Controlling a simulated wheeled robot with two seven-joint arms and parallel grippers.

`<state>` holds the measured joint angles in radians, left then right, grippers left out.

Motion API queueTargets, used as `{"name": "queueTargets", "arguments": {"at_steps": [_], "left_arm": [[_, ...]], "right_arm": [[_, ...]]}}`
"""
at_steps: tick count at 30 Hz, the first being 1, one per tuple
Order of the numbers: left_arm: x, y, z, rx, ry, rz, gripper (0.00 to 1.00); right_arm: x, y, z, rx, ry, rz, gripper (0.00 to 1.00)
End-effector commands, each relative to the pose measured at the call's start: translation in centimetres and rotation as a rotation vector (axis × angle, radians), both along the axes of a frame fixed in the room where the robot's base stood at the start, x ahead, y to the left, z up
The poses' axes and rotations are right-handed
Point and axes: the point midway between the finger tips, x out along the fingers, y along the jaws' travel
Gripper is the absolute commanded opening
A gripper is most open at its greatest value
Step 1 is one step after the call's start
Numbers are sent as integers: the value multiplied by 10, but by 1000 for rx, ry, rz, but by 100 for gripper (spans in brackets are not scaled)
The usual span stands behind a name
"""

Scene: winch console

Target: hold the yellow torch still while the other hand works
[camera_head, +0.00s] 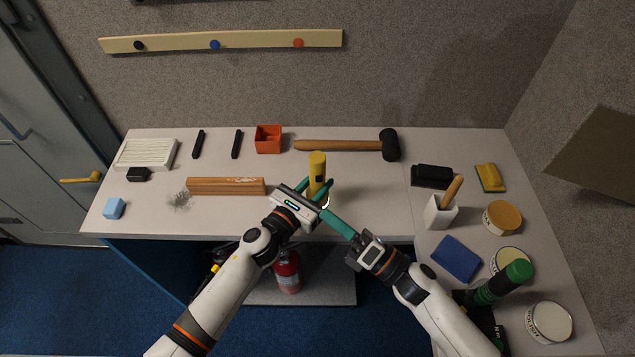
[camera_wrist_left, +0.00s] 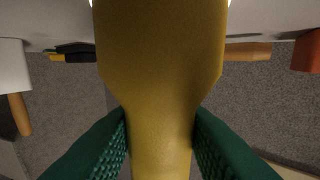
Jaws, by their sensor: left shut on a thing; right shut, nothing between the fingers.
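The yellow torch (camera_head: 317,165) stands roughly upright near the front middle of the bench. My left gripper (camera_head: 318,187) is shut on it, with a green finger on each side. In the left wrist view the torch (camera_wrist_left: 160,80) fills the middle, between the two green fingers. A bright rim shows at its lower end in the head view. My right gripper (camera_head: 326,214) is shut and empty, its fingertips close to the torch's lower end. I cannot tell whether they touch it.
A wooden block (camera_head: 225,187) lies left of the torch, and a mallet (camera_head: 340,146) lies behind it. An orange box (camera_head: 268,139) stands at the back. A white holder (camera_head: 440,212), a blue pad (camera_head: 456,258) and several tins crowd the right side. A fire extinguisher (camera_head: 288,272) stands below.

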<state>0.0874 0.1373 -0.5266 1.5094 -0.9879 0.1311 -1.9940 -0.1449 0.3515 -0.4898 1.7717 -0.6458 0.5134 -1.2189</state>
Motion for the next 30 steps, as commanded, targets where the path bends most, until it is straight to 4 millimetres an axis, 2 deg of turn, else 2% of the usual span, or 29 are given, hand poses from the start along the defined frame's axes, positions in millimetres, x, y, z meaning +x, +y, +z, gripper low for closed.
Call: {"name": "queueTargets", "arguments": {"at_steps": [7,8,12,23,26,30], "left_arm": [[0,0,0,1,1,0,4],[0,0,0,1,1,0,33],[0,0,0,0,0,0,56],[-4,3,-1,1,1,0,57],[-14,10,-2,3,2,0,57],[-37,27,-2,1,3,0,57]], "right_arm": [[0,0,0,-1,-1,0,0],[0,0,0,-1,-1,0,0],[0,0,0,-1,-1,0,0],[0,0,0,-1,-1,0,0],[0,0,0,-1,-1,0,0],[0,0,0,-1,-1,0,0]]}}
